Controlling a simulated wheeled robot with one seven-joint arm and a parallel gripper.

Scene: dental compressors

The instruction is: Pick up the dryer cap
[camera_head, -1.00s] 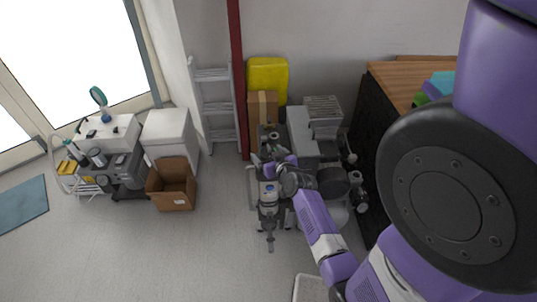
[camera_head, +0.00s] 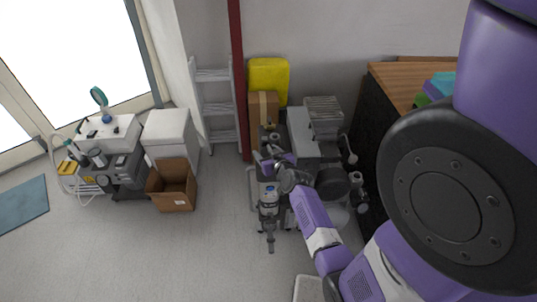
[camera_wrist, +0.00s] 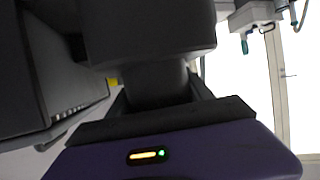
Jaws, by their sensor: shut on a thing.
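My gripper (camera_head: 266,160) is over the compressor equipment near the wall in the head view, and is small there. In the wrist view a large dark grey rounded piece (camera_wrist: 150,28), which looks like the dryer cap, fills the top middle, right in front of my purple gripper body. My gripper is shut on it. Its narrower lower part sits between the fingers, and the fingertips are hidden behind it. In the head view I cannot clearly tell the cap from the dark parts around my gripper.
The grey compressor unit (camera_head: 301,133) stands right of my gripper. A yellow container (camera_head: 268,75) and cardboard box (camera_head: 263,105) are behind. A ladder (camera_head: 215,105), an open carton (camera_head: 173,190) and a white cabinet (camera_head: 168,132) are to the left. The floor (camera_head: 215,255) in front is clear.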

